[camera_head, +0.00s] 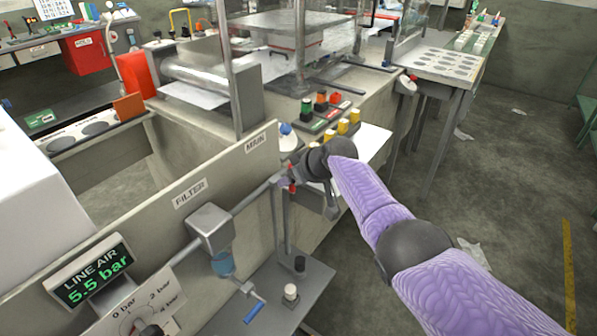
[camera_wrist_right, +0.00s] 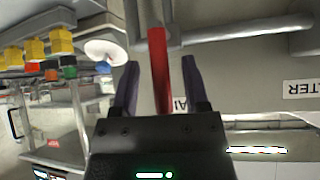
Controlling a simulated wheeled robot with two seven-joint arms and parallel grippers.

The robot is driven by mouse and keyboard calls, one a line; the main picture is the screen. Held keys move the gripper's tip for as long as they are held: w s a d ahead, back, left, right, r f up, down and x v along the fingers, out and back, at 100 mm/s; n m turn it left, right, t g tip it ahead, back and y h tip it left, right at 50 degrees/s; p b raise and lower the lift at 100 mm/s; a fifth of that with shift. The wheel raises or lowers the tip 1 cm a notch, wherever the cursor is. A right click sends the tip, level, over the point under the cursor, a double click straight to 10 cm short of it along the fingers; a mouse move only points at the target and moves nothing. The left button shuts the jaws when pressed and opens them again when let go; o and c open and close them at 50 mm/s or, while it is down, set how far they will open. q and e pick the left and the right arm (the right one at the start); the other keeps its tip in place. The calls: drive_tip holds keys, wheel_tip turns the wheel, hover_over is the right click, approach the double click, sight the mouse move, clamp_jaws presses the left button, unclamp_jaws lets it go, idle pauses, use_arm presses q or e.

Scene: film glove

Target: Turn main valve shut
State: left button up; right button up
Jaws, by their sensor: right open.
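The main valve's red lever (camera_head: 291,186) sits on the grey pipe beside the MAIN label (camera_head: 256,142) in the head view, mostly hidden by my right gripper (camera_head: 302,174). In the right wrist view the red lever (camera_wrist_right: 159,72) stands across the horizontal pipe (camera_wrist_right: 235,33). It lies between the two spread fingers of my right gripper (camera_wrist_right: 163,84), which is open. A gap shows beside the lever, and I cannot tell whether either finger touches it. The line air display (camera_head: 90,275) reads 5.5 bar. My left gripper is not in view.
The filter (camera_head: 211,226) with its blue bowl hangs on the same pipe, with a blue lever (camera_head: 254,312) below. Yellow buttons (camera_head: 349,121) and a white round part (camera_head: 287,139) are close to the gripper. Open floor lies on the right.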

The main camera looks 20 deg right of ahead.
drive_tip(key=p+v, duration=0.6)
drive_tip(key=v, duration=0.3)
drive_tip(key=shift+s+r, duration=0.15)
drive_tip(key=shift+r, duration=0.05)
drive_tip(key=shift+d, duration=0.1)
